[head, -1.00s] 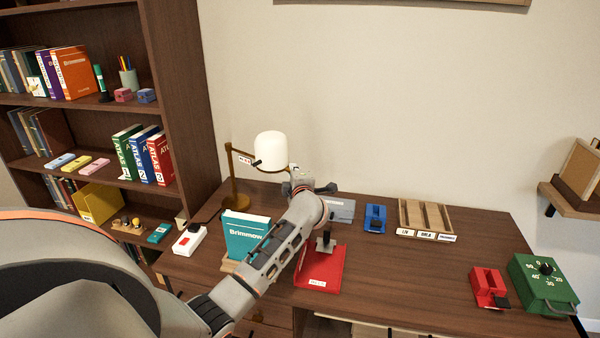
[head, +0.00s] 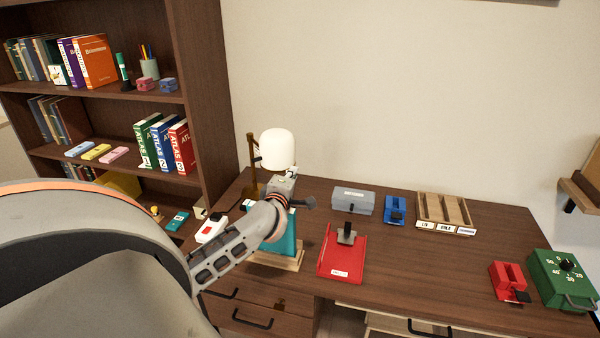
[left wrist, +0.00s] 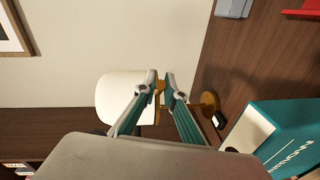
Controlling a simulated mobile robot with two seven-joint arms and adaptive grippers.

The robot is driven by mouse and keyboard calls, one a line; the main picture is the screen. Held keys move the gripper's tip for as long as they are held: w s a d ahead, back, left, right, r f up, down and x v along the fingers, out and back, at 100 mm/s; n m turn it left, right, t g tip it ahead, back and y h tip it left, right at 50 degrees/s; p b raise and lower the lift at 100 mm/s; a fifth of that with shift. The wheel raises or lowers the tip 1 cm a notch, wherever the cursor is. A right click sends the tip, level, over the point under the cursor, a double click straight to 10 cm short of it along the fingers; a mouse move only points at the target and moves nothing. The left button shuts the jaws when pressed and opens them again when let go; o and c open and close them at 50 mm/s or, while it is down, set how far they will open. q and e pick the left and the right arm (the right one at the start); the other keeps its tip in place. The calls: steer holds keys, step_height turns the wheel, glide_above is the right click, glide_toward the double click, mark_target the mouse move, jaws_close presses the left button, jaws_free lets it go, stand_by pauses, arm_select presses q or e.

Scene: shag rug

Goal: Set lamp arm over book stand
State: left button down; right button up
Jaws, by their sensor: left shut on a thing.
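The lamp has a white shade (head: 277,149) and a brass post (head: 252,160) at the desk's back left. Its round brass base (left wrist: 209,103) shows in the left wrist view. The teal book (head: 291,240) leans on the wooden book stand (head: 282,263) in front of the lamp; my left arm hides part of both. My left gripper (left wrist: 160,86) is shut on the brass lamp arm (left wrist: 159,88) beside the shade. In the head view it is just below the shade, above and behind the book. My right gripper is not in view.
A red tray (head: 342,255) with a dark clamp lies right of the stand. A grey box (head: 353,201), blue block (head: 396,209) and wooden sorter (head: 446,207) stand behind. A white switch box (head: 212,228) is left.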

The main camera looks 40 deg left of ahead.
arm_select(q)
steer(key=shift+s+a+m+h, duration=0.15)
steer(key=shift+s+m+h, duration=0.15)
steer(key=shift+s, duration=0.4)
steer(key=c, duration=2.1)
jaws_free()
steer(key=v, duration=1.2)
steer(key=shift+s+a+f, duration=0.1)
steer(key=shift+f, duration=0.05)
